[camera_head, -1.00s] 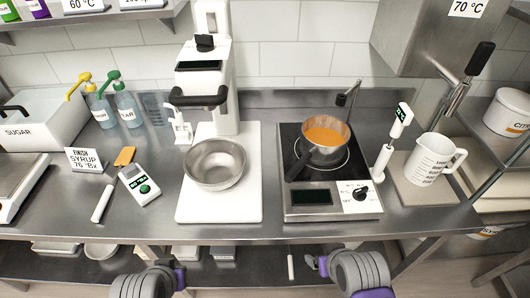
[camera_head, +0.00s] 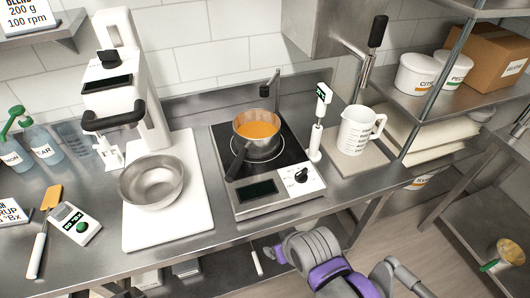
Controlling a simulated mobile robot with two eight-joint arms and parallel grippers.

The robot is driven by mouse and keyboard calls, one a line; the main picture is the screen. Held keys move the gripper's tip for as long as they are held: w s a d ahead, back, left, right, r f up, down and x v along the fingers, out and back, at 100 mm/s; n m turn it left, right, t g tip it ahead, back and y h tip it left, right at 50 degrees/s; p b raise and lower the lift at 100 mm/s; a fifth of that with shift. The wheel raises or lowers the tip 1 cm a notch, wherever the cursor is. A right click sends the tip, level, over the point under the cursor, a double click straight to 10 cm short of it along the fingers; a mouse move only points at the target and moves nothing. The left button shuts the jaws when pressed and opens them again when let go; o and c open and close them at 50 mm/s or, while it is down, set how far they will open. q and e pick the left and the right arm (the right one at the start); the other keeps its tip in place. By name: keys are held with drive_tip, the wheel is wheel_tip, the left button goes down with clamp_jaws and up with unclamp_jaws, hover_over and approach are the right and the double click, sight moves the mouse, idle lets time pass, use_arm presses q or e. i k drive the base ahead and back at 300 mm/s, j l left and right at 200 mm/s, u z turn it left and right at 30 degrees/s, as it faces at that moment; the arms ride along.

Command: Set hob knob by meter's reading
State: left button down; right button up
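The hob (camera_head: 280,203) is a black-topped unit with a dark display (camera_head: 257,190) and a black knob (camera_head: 301,175) on its white front panel. A pan of orange liquid (camera_head: 257,132) sits on it. A white meter with a small dark-green display (camera_head: 324,93) stands upright right of the hob. Another handheld meter with green buttons (camera_head: 75,223) lies at the left. Their readings are too small to make out. My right arm is at the bottom, below the counter edge; its gripper (camera_head: 275,254) shows only partly, apart from the knob. My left gripper is out of view.
A steel bowl (camera_head: 153,182) sits on the white mixer stand left of the hob. A white measuring jug (camera_head: 356,130) stands to the right. A shelf with tubs (camera_head: 417,75) and a cardboard box (camera_head: 492,55) is at the upper right.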

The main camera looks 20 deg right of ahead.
sight(301, 177)
drive_tip(key=z, duration=1.25)
drive_tip(key=u, duration=2.3)
drive_tip(key=z, duration=1.85)
